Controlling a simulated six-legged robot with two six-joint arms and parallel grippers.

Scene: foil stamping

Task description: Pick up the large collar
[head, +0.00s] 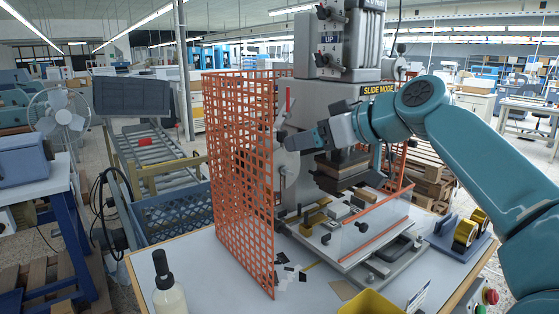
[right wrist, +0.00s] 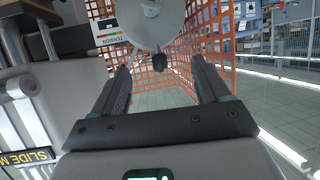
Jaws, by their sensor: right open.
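I cannot single out the large collar with certainty in either view. My right gripper (head: 297,141) points left toward the press side, in front of a pale round disc (head: 288,172). In the right wrist view its two fingers (right wrist: 160,66) are spread apart, with nothing held between them. The disc (right wrist: 152,32) is beyond the fingertips, with a small pale hub (right wrist: 150,9) at its middle. A small dark knob (right wrist: 159,62) appears between the fingertips, below the disc's edge. My left gripper is not in view.
An orange mesh guard (head: 238,170) stands close left of the disc. The grey press (head: 308,100) is behind my right gripper. Gold rolls (head: 466,232) sit at the right. A bottle (head: 168,292) and yellow bin (head: 370,304) stand at the table's front.

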